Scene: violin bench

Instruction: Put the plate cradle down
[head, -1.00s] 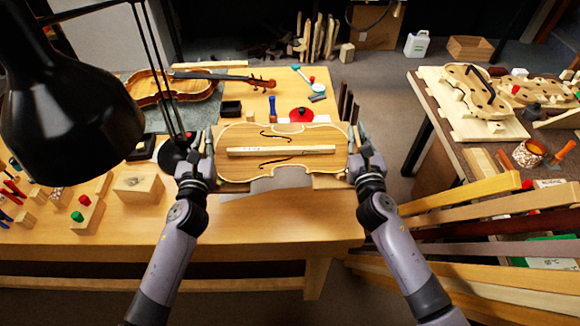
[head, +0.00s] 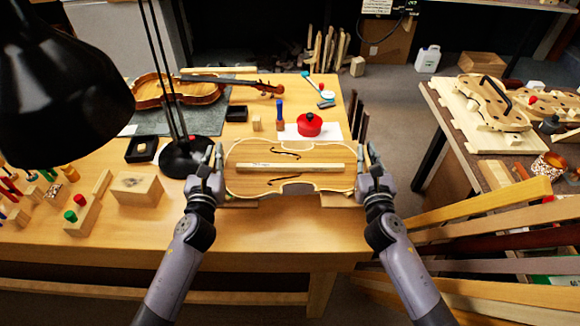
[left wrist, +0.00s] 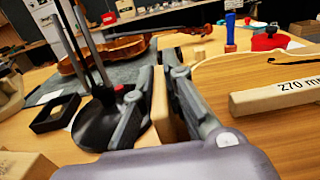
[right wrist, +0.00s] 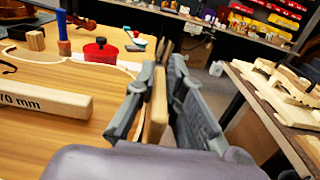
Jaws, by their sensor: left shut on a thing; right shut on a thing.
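The plate cradle (head: 337,201) is a pale wooden frame, mostly hidden under a violin plate (head: 250,180) with two dark f-holes. A pale bar marked "270 mm" (head: 290,167) lies lengthwise across the plate. My left gripper (head: 215,165) is shut on the cradle's left upright end board, seen in the left wrist view (left wrist: 162,103). My right gripper (head: 366,165) is shut on the right end board, seen in the right wrist view (right wrist: 155,106). The cradle looks level, low over the front right of the bench (head: 150,235). I cannot tell whether its underside touches the bench.
A black lamp (head: 185,155) stands close to my left gripper. A red pot (head: 309,125) and a blue-handled tool (head: 280,115) stand behind the plate. A violin (head: 205,92) lies at the back left. Wooden strips (head: 480,210) stick up at the right.

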